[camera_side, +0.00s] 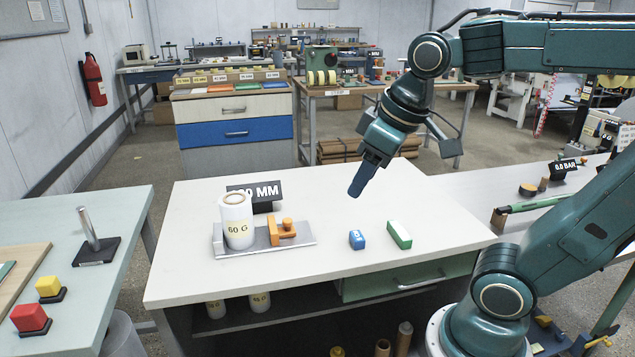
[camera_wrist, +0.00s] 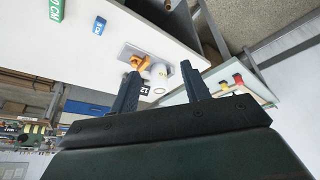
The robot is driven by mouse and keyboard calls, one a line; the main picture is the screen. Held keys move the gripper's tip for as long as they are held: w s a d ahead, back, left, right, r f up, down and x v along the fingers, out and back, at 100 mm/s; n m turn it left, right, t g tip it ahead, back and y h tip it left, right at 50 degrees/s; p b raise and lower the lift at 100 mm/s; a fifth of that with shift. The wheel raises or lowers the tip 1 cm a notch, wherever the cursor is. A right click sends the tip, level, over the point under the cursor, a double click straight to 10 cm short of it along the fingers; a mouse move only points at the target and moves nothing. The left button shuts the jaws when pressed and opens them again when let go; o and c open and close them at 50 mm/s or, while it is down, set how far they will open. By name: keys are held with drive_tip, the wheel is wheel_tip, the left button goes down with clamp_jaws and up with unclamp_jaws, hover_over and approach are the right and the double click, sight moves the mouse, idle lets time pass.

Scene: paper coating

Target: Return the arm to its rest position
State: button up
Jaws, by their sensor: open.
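My gripper (camera_side: 363,178) is held above the white table (camera_side: 330,260), toward its back edge, apart from everything on it. In the wrist view its two fingers (camera_wrist: 160,88) stand apart with nothing gripped between them. A white roll marked 60 G (camera_side: 236,222) stands upright on a grey plate (camera_side: 300,238) at the left of the table. An orange piece (camera_side: 282,232) sits beside the roll on the same plate. A blue block (camera_side: 357,239) and a green and white block (camera_side: 399,234) lie on the table, below my gripper and nearer the front.
A black sign ending in "0 MM" (camera_side: 254,193) stands behind the roll. A side table at left holds a metal post (camera_side: 90,230), a yellow block (camera_side: 48,287) and a red block (camera_side: 30,318). The white table's front right surface is clear.

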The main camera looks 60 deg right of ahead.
drive_tip(key=s+a+f+t, duration=0.1)
drive_tip(key=s+f, duration=0.1)
drive_tip(key=s, duration=0.3)
drive_tip(key=shift+s+f+m, duration=0.25)
drive_tip(key=shift+m, duration=0.15)
